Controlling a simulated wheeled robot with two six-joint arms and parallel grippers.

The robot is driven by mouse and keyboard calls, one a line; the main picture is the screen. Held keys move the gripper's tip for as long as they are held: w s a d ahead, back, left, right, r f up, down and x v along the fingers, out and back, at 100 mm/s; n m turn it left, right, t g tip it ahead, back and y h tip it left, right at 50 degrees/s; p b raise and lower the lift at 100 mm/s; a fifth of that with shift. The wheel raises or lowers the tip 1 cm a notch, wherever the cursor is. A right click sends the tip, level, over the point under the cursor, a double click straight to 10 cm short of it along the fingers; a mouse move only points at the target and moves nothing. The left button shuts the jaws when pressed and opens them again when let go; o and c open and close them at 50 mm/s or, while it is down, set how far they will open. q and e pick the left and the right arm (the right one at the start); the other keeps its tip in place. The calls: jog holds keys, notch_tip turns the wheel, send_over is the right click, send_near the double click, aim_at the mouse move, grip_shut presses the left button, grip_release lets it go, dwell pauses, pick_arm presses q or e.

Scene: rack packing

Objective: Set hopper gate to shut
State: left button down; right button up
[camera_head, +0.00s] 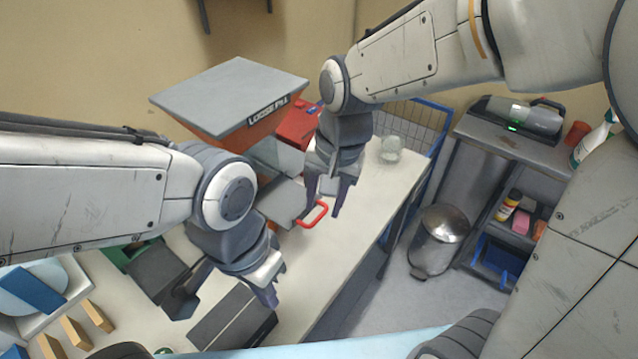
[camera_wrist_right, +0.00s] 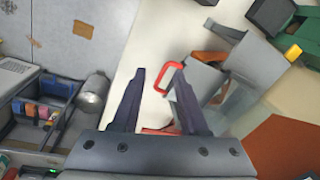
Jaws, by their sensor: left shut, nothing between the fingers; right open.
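The hopper (camera_head: 228,98) stands on the white bench with a grey lid, an orange body and a "LOOSE FILL" label. Below its clear chute, a grey gate plate (camera_head: 283,200) sticks out with a red loop handle (camera_head: 313,215) at its end. My right gripper (camera_head: 325,203) is open at the handle. In the right wrist view the handle (camera_wrist_right: 177,67) lies beside and partly behind one finger of the right gripper (camera_wrist_right: 159,68); I cannot tell whether they touch. My left gripper (camera_head: 268,297) is shut and empty, over the near part of the bench.
A dark grey box (camera_head: 235,318) lies under my left gripper. A red box (camera_head: 299,124) and a glass jar (camera_head: 390,150) stand farther back. A blue wire basket (camera_head: 421,122), a bin (camera_head: 439,240) and a grey cart (camera_head: 500,140) are to the right. The bench right of the handle is clear.

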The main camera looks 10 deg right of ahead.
aim_at(321, 213)
jog(key=w+d+m, duration=0.2)
jog(key=w+m, duration=0.2)
jog(key=w, duration=0.1)
jog(key=f, duration=0.3)
jog(key=a+f+p, duration=0.1)
jog(key=f, duration=0.2)
jog(key=w+f, duration=0.1)
jog(key=f, duration=0.2)
jog(key=shift+a+p, duration=0.2)
jog(key=shift+p, duration=0.15)
pick_arm(q)
notch_tip(321, 213, up, 2)
jog(key=shift+r, duration=0.25)
pick_arm(e)
jog(key=shift+c, duration=0.3)
grip_shut()
